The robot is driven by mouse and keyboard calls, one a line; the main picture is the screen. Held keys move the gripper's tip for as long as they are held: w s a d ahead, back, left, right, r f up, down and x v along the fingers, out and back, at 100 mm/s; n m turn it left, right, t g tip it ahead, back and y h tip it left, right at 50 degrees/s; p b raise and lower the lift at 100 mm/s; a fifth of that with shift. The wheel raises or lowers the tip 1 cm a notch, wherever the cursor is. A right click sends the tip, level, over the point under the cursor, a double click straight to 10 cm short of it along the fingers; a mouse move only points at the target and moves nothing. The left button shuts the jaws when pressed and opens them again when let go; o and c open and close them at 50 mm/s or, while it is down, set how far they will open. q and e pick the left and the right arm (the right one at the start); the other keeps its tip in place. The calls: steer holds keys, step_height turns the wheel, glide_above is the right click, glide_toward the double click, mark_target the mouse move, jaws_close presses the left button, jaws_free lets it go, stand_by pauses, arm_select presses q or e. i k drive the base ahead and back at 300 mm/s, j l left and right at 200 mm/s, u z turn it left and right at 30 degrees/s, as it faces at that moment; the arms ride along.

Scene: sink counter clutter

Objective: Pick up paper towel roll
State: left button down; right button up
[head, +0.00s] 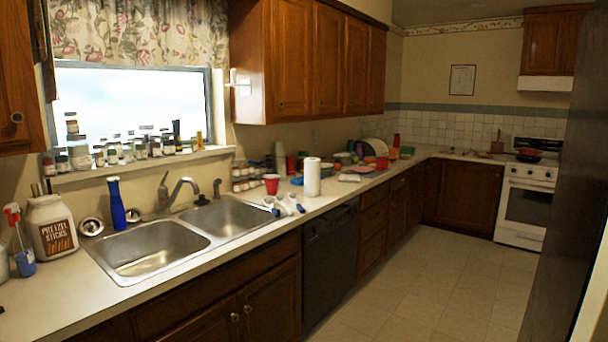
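A white paper towel roll (312,177) stands upright on the counter, to the right of the double sink and above the black dishwasher. A red cup (271,184) stands to its left. Small white and blue items lie on the counter in front of it, too small to name. Neither of my grippers shows in the head view.
A double steel sink (207,240) is set in the counter, with a faucet (180,191) behind it. A blue bottle (116,204) and a pretzel jar (51,227) stand at its left. Dishes clutter the counter beyond the roll. The tiled floor (425,285) is clear.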

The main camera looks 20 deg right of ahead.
mark_target(312, 165)
steer(key=i, duration=1.65)
steer(key=z, duration=0.05)
